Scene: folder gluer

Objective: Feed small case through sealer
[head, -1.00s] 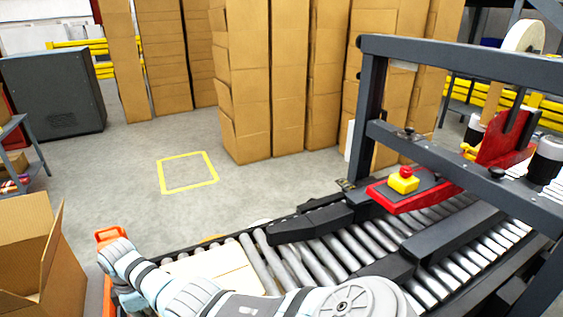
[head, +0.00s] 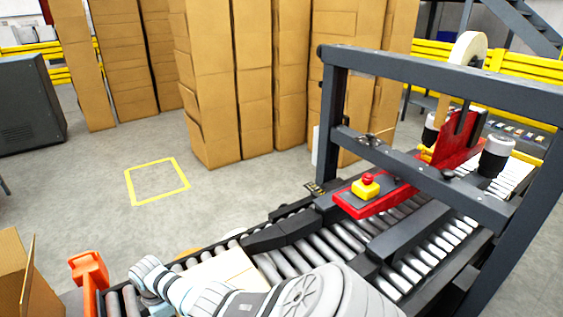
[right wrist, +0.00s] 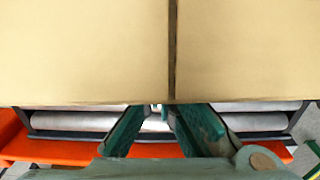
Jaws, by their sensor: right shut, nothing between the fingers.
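The small tan case (head: 232,264) lies on the roller conveyor in front of the sealer, partly hidden by my right arm in the head view. In the right wrist view the case (right wrist: 85,50) fills the upper half, with a dark seam between its two top panels. My right gripper (right wrist: 160,110) is shut and empty, its fingertips at the near edge of the case; whether they touch it I cannot tell. The sealer (head: 440,71) is a dark frame with a red tape head (head: 457,140) over the rollers. My left gripper is not in view.
Black side guides (head: 283,231) flank the rollers (head: 290,265) into the sealer. A yellow box with a red button (head: 366,186) sits on a red plate. An orange end piece (head: 88,270) stands at the conveyor's left end. An open carton (head: 30,285) is at lower left.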

